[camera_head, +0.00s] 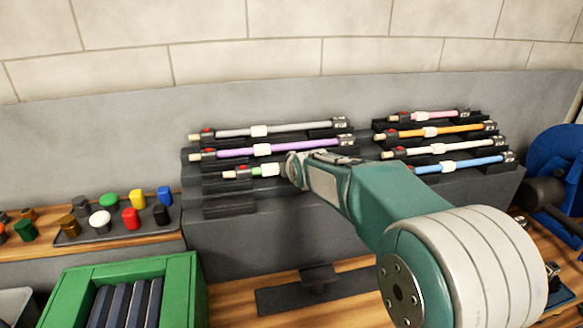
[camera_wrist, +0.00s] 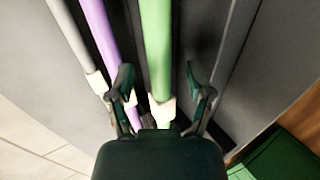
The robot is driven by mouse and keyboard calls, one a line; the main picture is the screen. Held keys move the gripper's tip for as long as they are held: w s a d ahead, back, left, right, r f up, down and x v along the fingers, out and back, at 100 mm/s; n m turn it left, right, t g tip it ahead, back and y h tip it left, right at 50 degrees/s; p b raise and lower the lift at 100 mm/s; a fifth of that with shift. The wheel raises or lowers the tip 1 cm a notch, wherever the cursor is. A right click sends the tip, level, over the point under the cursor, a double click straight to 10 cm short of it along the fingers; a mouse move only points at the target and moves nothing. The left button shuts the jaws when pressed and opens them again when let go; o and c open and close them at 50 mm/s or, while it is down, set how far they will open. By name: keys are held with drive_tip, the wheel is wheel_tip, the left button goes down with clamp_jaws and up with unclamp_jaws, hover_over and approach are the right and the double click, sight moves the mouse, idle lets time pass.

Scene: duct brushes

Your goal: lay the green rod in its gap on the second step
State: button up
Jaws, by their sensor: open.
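The green rod (camera_head: 270,169) has a white collar and a dark block at its left end. It lies along the third row from the top, second from the bottom, of the left stepped rack (camera_head: 230,208). My arm hides its right part in the head view. In the wrist view the green rod (camera_wrist: 156,40) runs between the two fingers of my gripper (camera_wrist: 161,88), with its white collar close to the palm. My gripper is open, with a finger on each side of the rod and space around it. I cannot tell whether the rod is fully seated.
A purple rod (camera_head: 233,152) and a grey rod (camera_head: 290,128) lie on the steps above; the lowest step is bare. A right rack holds pink, orange, pale and blue rods (camera_head: 473,163). Coloured knobs on a tray (camera_head: 75,238) and a green crate (camera_head: 190,265) stand left.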

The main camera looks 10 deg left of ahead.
drive_tip(key=s+d+r+m+h, duration=0.1)
drive_tip(key=s+d+r+m, duration=0.2)
drive_tip(key=s+d, duration=0.35)
drive_tip(key=s+d+r+m+h, duration=0.1)
drive_tip(key=s+d+r+m, duration=0.1)
drive_tip(key=s+d+r, duration=0.35)
drive_tip(key=s+d+f+m+g+h, duration=0.1)
drive_tip(key=s+d+f+m, duration=0.3)
drive_tip(key=s+d+m, duration=0.5)
drive_tip(key=s+d+f+m+g+h, duration=0.2)
drive_tip(key=s+d+m, duration=0.7)
drive_tip(key=s, duration=0.9)
wheel_tip(320, 180, down, 3)
drive_tip(key=shift+d+f+g, duration=0.2)
drive_tip(key=shift+d+g, duration=0.2)
drive_tip(key=shift+g, duration=0.7)
drive_tip(key=shift+w, duration=0.1)
